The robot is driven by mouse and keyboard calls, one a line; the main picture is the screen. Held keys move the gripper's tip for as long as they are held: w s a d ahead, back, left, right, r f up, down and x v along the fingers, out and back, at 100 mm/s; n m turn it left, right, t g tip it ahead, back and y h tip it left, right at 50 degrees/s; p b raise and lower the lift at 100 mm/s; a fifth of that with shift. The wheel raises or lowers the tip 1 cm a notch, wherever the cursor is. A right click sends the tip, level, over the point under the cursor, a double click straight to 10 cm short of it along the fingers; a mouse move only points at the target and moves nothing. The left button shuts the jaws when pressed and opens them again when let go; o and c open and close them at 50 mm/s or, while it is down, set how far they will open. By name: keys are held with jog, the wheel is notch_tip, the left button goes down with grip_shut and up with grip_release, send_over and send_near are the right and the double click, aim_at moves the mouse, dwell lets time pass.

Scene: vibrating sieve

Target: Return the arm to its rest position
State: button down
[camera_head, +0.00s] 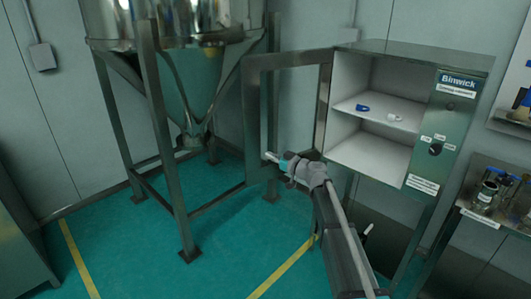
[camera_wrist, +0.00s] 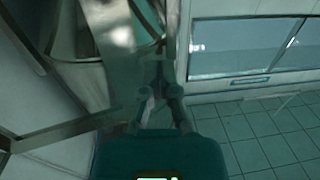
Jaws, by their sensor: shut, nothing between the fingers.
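My arm reaches up from the lower right in the head view, in front of the open cabinet. My gripper (camera_head: 269,156) points left, beside the lower part of the open cabinet door; I cannot tell whether it touches the door. In the wrist view my gripper's fingers (camera_wrist: 160,68) come together at the tips, with nothing held between them.
The Binwick cabinet (camera_head: 465,121) stands open, its framed door (camera_head: 257,64) swung left. A blue item (camera_head: 362,108) and a white item (camera_head: 394,117) lie on its shelf. A steel hopper (camera_head: 196,85) on legs stands left. Green floor (camera_head: 120,245) is clear at front left.

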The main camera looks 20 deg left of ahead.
jog(key=shift+s+d, duration=0.3)
jog(key=shift+d, duration=0.1)
dwell(0.3)
jog(key=s+d+f+m+g+h+p, duration=0.1)
jog(key=s+d+f+m+h, duration=0.2)
jog(key=d, duration=0.6)
jog(key=s+d+f+m+g+h+p, duration=0.1)
jog(key=s+d+f+h, duration=0.25)
jog(key=d, duration=0.55)
jog(key=s+d+f+m+h+p, duration=0.1)
jog(key=s+d+f+m+h, duration=0.25)
jog(key=d, duration=0.55)
jog(key=s+d+f+m+g+h, duration=0.1)
jog(key=s+d+m+h, duration=0.1)
jog(key=s+d, duration=0.3)
jog(key=s+d+f+m+h+p, duration=0.1)
jog(key=s+d+m+h, duration=0.2)
jog(key=d, duration=0.8)
jog(key=s+d+f+m+g+h, duration=0.1)
jog(key=s+d+m+h, duration=0.1)
jog(key=s+d, duration=0.5)
jog(key=shift+d+f+g+p, duration=0.3)
jog(key=shift+d+f+p, duration=0.1)
jog(key=shift+d, duration=0.1)
jog(key=shift+a+m, duration=0.15)
jog(key=shift+m, duration=0.1)
